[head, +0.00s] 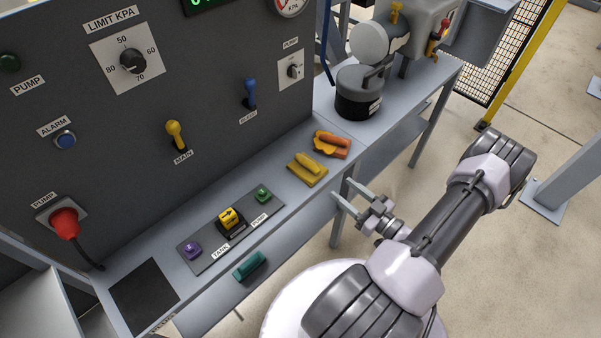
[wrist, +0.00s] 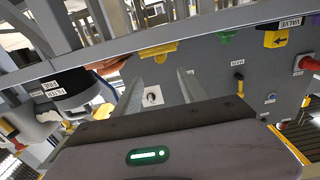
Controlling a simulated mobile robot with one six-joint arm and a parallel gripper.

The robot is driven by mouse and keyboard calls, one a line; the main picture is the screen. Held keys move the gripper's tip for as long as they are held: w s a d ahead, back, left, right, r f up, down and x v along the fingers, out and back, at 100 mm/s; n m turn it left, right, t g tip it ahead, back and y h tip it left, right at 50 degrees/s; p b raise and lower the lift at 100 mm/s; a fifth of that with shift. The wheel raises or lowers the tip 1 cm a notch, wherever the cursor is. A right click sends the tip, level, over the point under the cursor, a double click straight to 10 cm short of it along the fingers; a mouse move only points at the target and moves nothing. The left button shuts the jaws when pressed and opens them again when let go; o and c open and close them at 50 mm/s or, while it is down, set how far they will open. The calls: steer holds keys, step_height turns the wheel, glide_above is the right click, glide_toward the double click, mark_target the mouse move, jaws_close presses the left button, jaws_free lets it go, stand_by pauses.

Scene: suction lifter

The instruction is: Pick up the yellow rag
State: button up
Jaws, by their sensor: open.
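The yellow rag (head: 306,174) lies on the grey bench ledge in the head view, with a raised fold on top. In the wrist view the yellow rag (wrist: 158,51) shows at the ledge edge, beyond and between my fingers. My gripper (head: 347,198) is open and empty, just off the front edge of the ledge, to the right of the rag and apart from it. Its two fingers also show in the wrist view (wrist: 160,80).
An orange rag (head: 334,146) lies just behind the yellow one. A grey and black canister (head: 360,92) stands farther back. A switch plate with a yellow valve knob (head: 230,217) is to the left. The dark control panel (head: 215,115) rises behind the ledge.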

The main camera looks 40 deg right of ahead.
steer(key=b, duration=0.2)
glide_toward(307, 161)
steer(key=w, duration=0.3)
steer(key=w+f, duration=0.1)
steer(key=shift+w+d, duration=0.15)
steer(key=shift+w, duration=0.15)
steer(key=w, duration=0.1)
steer(key=w+b, duration=0.1)
steer(key=w, duration=0.1)
steer(key=w+a+b, duration=0.1)
steer(key=w, duration=0.1)
steer(key=shift+w+r, duration=0.25)
steer(key=shift+r, duration=0.15)
steer(key=c, duration=1)
